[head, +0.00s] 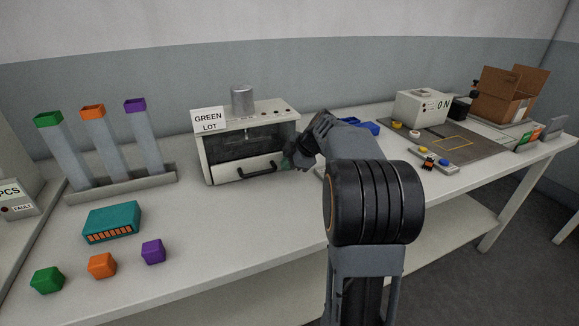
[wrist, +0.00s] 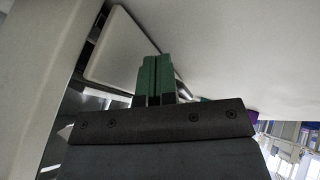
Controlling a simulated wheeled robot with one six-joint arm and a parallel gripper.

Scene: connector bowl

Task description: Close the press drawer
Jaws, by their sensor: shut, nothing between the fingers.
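The press (head: 201,150) is a pale box with a dark window, a grey cylinder on top and a "GREEN LOT" sign. Its drawer (head: 226,176) is low on the front, with a black bar handle (head: 262,170). How far the drawer stands out is hard to tell. My gripper (head: 287,162) is at the right end of the drawer front, partly hidden by my wrist. In the wrist view its green fingertips (wrist: 153,78) are together and empty, beside a pale panel (wrist: 118,50). I cannot tell whether they touch it.
Three tubes with green, orange and purple tops stand in a rack (head: 120,193) at left. A teal connector box (head: 112,222) and three coloured blocks (head: 102,265) lie in front. A blue tray (head: 362,127) is behind my arm. The table before the press is clear.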

